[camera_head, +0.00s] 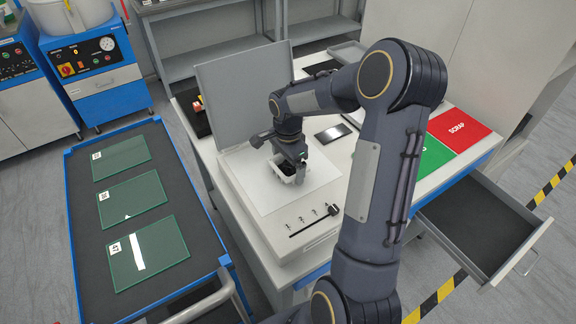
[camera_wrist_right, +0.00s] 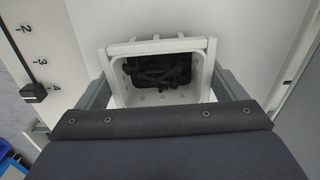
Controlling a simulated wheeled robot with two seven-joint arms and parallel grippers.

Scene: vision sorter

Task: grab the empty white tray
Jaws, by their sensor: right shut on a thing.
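The white tray (camera_head: 300,179) sits on the white plate of the flat grey machine at the table's middle, below my right gripper. In the right wrist view the white tray (camera_wrist_right: 163,46) has a pale rim and a perforated floor. A cluster of black pieces (camera_wrist_right: 160,72) lies in its far half, so it does not look empty. My right gripper (camera_head: 291,163) has one finger on each side of the tray and is shut on it. In the wrist view the gripper (camera_wrist_right: 162,90) hides the near side. My left gripper is not in view.
The machine's raised grey lid (camera_head: 243,95) stands behind the tray, and its slider with marks (camera_head: 333,209) is in front. Green (camera_head: 432,157) and red SCRAP (camera_head: 459,130) mats lie right. An open drawer (camera_head: 480,225) juts out. A cart with glass plates (camera_head: 150,252) stands left.

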